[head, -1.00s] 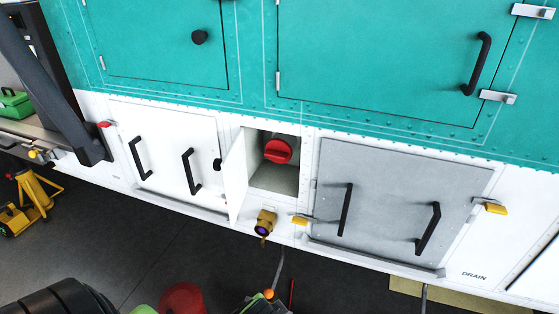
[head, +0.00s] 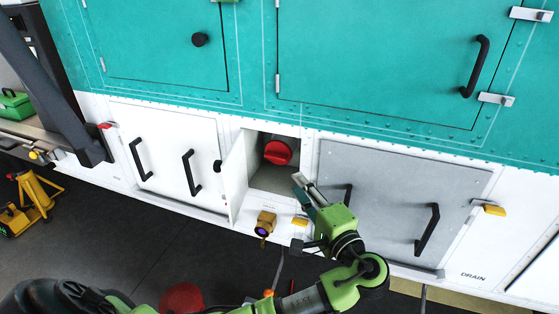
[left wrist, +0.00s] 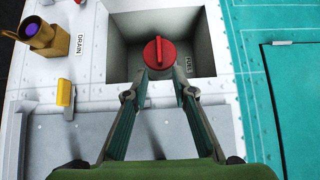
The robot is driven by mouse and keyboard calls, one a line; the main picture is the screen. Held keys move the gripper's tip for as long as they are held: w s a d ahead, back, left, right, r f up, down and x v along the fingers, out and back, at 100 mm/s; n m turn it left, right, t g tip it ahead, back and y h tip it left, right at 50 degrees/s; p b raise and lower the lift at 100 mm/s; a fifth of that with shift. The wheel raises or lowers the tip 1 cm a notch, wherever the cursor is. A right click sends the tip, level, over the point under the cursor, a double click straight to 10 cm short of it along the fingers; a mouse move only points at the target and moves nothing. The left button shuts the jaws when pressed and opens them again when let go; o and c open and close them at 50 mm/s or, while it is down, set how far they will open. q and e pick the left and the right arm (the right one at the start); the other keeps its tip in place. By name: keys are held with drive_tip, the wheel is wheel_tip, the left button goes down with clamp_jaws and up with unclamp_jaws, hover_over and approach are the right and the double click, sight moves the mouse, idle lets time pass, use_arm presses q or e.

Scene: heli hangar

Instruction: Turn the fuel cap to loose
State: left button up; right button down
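The red fuel cap (head: 278,152) sits in an open square recess in the white lower panel, with its small white door (head: 236,178) swung out on the left. My left gripper (head: 299,180) is just below and right of the cap, at the recess's lower right edge. In the left wrist view the cap (left wrist: 158,53) lies just beyond the fingertips, its raised grip bar roughly in line with the fingers. The fingers (left wrist: 162,78) are apart with nothing between them, and the cap looks untouched. My right gripper is out of view.
A brass drain fitting (head: 265,223) sticks out below the recess, beside a yellow latch (head: 300,221). A grey hatch (head: 390,200) with black handles is right of it, partly behind my left arm. A yellow jack (head: 38,195) stands at left.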

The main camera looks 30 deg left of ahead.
sight(278, 160)
use_arm(q)
drive_tip(key=p+x, duration=0.3)
drive_tip(key=x, duration=0.8)
drive_tip(key=shift+w+a, duration=0.4)
drive_tip(key=shift+a, duration=0.1)
clamp_jaws()
